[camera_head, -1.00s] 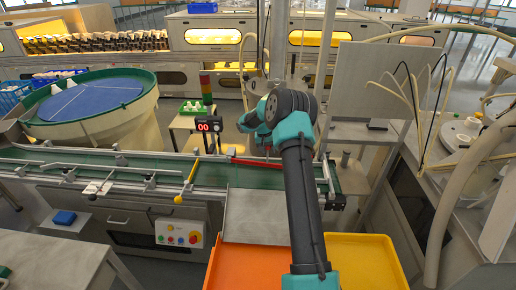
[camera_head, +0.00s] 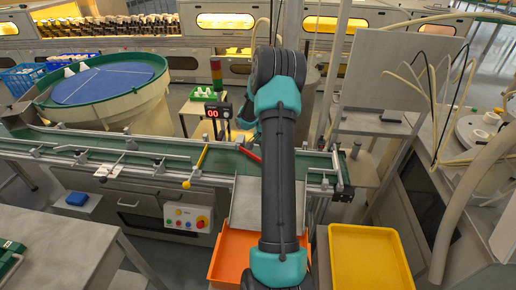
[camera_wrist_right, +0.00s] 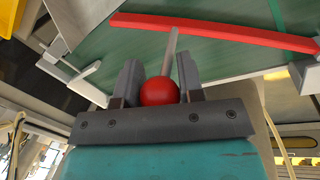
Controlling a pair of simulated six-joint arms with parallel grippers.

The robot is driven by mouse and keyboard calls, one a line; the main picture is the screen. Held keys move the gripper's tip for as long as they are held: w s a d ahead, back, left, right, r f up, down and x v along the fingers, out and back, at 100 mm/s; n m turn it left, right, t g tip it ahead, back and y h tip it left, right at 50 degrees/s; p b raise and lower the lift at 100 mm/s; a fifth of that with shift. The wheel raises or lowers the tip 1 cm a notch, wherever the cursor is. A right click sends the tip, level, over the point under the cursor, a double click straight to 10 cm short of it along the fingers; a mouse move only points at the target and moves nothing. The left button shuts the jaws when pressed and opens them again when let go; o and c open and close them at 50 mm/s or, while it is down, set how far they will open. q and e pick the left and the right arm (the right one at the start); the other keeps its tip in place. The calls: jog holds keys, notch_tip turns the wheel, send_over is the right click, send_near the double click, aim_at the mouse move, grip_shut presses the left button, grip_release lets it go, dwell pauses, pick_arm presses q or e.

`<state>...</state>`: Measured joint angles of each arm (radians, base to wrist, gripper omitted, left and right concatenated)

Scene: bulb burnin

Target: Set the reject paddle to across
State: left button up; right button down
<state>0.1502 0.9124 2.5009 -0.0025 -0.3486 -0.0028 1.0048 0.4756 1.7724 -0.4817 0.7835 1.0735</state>
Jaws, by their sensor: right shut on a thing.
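The red paddle (camera_head: 250,155) lies over the green conveyor belt, slanted diagonally, with its right end hidden behind my right arm. In the right wrist view it shows as a long red bar (camera_wrist_right: 215,30) above the green belt surface. A red ball knob (camera_wrist_right: 159,91) on a grey stem (camera_wrist_right: 172,52) sits between the fingers of my right gripper (camera_wrist_right: 158,80), which is shut on it. In the head view my arm hides the right gripper's fingers and the knob. My left gripper is not in view.
A yellow paddle (camera_head: 196,165) with a yellow knob stands across the belt (camera_head: 75,138) to the left. A grey chute, an orange tray (camera_head: 228,260) and a yellow tray (camera_head: 368,262) are in front. A counter display (camera_head: 214,111) stands behind the belt.

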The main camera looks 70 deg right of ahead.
jog(key=shift+a, duration=0.15)
jog(key=c, duration=0.8)
grip_release()
jog(key=shift+w, duration=0.1)
jog(key=shift+o, duration=0.2)
jog(key=shift+r, duration=0.1)
jog(key=w+r, duration=0.3)
jog(key=r, duration=1.4)
jog(key=shift+w+d, duration=0.15)
jog(key=shift+d, duration=0.1)
